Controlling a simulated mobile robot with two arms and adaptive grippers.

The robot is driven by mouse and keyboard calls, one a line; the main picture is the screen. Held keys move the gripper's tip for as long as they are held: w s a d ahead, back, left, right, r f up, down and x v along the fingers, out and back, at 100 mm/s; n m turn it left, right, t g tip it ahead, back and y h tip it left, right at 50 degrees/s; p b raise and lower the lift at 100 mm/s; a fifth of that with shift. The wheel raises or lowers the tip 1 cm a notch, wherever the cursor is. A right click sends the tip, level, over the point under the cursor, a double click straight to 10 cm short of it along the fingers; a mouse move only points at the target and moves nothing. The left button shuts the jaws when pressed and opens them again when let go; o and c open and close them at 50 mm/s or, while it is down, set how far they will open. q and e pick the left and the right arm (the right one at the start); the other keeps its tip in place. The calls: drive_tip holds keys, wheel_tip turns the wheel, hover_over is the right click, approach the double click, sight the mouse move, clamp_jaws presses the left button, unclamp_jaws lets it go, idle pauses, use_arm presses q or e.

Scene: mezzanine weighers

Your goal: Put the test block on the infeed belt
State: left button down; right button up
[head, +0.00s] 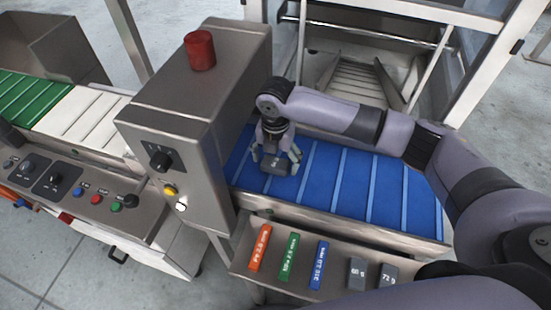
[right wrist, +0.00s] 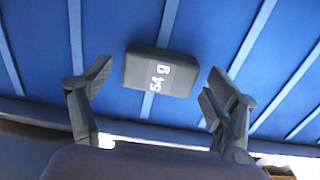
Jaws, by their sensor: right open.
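A dark grey block marked "54 g" (head: 277,163), the test block at my gripper, lies on the blue belt (head: 330,175), close to the steel cabinet. In the right wrist view the block (right wrist: 162,70) shows beyond the fingertips, between the lines of the two sides, with blue belt around it. My right gripper (head: 276,158) points down over it. In the right wrist view its fingers (right wrist: 160,85) are spread wide, with a gap on both sides of the block. My left gripper is not in view.
A steel shelf (head: 270,285) in front of the belt holds orange (head: 259,247), green (head: 289,256) and blue (head: 318,264) sticks and two grey blocks (head: 356,273). A steel cabinet (head: 185,110) with a red top lamp (head: 200,50) stands left. The belt's right part is clear.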

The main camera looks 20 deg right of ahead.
sight(275, 162)
wheel_tip(275, 162, up, 12)
drive_tip(key=shift+r+b, duration=0.15)
drive_tip(key=shift+b, duration=0.15)
idle(0.4)
